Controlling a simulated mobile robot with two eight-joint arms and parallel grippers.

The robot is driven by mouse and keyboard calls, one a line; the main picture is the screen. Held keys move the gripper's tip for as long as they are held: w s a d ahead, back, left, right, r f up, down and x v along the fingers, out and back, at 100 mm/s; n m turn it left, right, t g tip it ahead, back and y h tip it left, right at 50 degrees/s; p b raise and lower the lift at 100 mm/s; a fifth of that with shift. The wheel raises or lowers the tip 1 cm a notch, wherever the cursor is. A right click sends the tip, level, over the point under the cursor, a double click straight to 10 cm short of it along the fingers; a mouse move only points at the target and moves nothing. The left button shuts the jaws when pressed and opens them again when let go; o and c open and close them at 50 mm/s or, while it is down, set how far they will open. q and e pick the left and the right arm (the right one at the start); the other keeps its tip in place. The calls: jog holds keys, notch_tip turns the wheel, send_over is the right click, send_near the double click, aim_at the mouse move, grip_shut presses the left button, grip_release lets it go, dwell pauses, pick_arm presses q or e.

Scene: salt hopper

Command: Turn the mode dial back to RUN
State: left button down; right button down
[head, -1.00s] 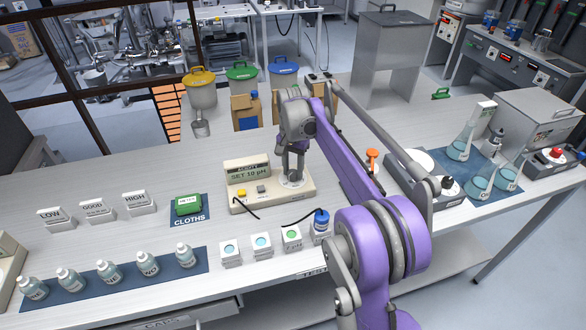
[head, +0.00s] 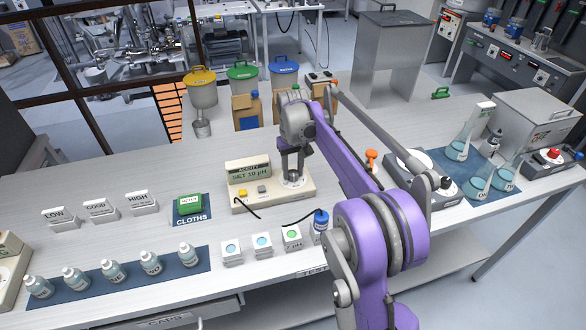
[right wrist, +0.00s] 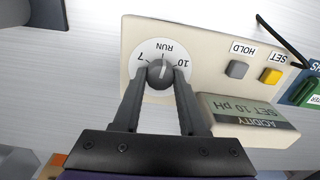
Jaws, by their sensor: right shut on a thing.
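The acidity meter (head: 262,204) is a cream box on the bench in the head view, and it also shows in the right wrist view (right wrist: 215,62). Its display (right wrist: 250,112) reads SET 10 pH. The mode dial is a dark round knob (right wrist: 160,72) on a white disc marked 7, RUN and 10. The knob's white line points roughly toward RUN; its exact setting is hard to tell. My right gripper (head: 293,174) reaches down over the dial. In the wrist view its fingers (right wrist: 160,82) are shut on the knob's two sides. My left gripper is out of view.
A grey HOLD button (right wrist: 237,69) and yellow SET button (right wrist: 271,75) sit beside the dial. Small sample cups (head: 262,246), a green cloth pack (head: 190,205) and several bottles stand nearby.

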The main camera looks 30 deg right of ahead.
aim_at(293, 172)
jog(key=shift+n, duration=0.5)
jog(key=shift+c, duration=2.2)
grip_release()
notch_tip(293, 172, up, 11)
jog(key=p, duration=0.1)
jog(key=shift+f, duration=0.1)
